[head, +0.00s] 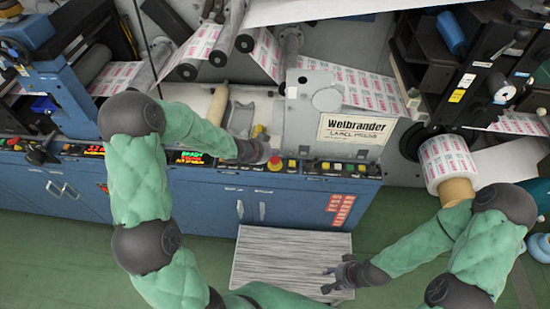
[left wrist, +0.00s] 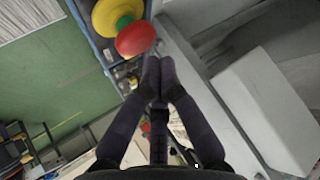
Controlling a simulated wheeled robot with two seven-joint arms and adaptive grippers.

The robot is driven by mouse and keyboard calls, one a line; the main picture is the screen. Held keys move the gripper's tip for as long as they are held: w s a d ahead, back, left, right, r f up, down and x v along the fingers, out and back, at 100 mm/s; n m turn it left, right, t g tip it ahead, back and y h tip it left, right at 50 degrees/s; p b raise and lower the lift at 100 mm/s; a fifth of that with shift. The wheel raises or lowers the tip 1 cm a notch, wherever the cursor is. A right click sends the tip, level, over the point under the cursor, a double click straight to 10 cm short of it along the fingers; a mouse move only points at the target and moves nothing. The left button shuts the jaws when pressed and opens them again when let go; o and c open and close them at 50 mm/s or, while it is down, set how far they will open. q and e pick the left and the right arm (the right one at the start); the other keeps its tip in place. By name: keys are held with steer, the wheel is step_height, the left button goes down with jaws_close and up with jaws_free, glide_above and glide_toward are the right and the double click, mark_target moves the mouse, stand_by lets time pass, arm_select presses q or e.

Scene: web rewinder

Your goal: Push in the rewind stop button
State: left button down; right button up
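A red mushroom button (head: 275,163) stands on the control panel along the front of the machine. My left gripper (head: 262,150) is just left of it and slightly behind it, with its fingertips hard to make out. In the left wrist view, the gripper's two fingers (left wrist: 158,62) are together with nothing between them. A red button (left wrist: 135,38) with a yellow and green collar is just beyond and left of the fingertips, seemingly apart from them. No label reading rewind stop is legible. My right gripper (head: 333,278) is low over the striped mat, its fingers spread and empty.
The panel (head: 310,168) carries several other buttons and lit displays close by. Blue cabinets (head: 285,203) lie below. A striped mat (head: 270,255) lies on the green floor, and a label roll (head: 447,160) is at right.

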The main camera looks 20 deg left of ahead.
mark_target(273, 160)
arm_select(q)
steer(key=shift+f, duration=0.2)
stand_by(0.6)
steer(key=shift+f+b, duration=0.25)
steer(key=shift+b, duration=0.05)
steer(key=shift+f+b, duration=0.3)
steer(key=shift+f, duration=0.15)
stand_by(0.6)
steer(key=shift+r, duration=0.1)
steer(key=shift+r+p, duration=0.85)
steer(key=shift+p, duration=0.1)
step_height(273, 160, up, 5)
steer(key=p, duration=0.5)
steer(key=shift+f, duration=0.1)
stand_by(0.7)
